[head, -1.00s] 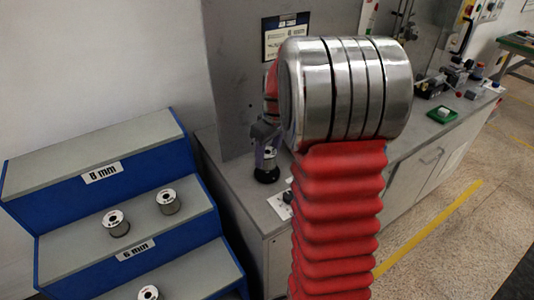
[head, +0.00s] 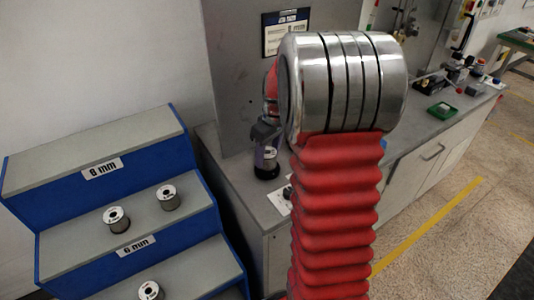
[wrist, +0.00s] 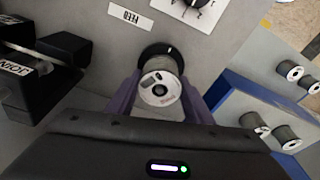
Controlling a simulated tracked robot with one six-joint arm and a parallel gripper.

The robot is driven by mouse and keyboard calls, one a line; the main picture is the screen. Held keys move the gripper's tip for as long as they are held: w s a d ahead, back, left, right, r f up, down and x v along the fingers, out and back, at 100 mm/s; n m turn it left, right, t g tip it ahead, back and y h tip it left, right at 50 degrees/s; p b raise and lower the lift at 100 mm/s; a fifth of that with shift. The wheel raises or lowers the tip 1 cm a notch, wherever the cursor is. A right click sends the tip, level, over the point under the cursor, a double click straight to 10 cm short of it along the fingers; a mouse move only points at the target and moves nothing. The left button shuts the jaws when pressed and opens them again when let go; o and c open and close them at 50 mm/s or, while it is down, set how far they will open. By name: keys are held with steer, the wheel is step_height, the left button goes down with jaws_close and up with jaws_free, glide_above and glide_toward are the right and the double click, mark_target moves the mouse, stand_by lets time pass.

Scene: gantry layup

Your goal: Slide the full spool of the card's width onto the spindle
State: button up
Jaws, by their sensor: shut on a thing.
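My gripper (wrist: 160,97) has purple fingers on both sides of a full spool (wrist: 161,86) and is shut on it. The spool has a white face with a centre hole and grey windings. A round black disc (wrist: 154,50) on the bench shows just past the spool; whether they touch is unclear. I cannot make out the spindle itself. In the head view my gripper (head: 267,150) is low over the bench, partly behind my arm. A card (head: 286,34) hangs on the grey panel; its print is too small to read.
Blue stepped rack (head: 110,205) stands left, with an 8 mm label (head: 102,169) on top and several spools on lower steps. A FEED label (wrist: 130,16) and a dial (wrist: 190,8) lie near the disc. A black JOIN-labelled device (wrist: 35,65) stands left in the wrist view.

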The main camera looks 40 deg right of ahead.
mark_target(272, 155)
steer(key=shift+f, duration=0.6)
steer(key=o, duration=1.5)
steer(key=shift+c, duration=0.2)
step_height(272, 155, up, 14)
steer(key=s, duration=0.2)
steer(key=shift+d+f, duration=0.2)
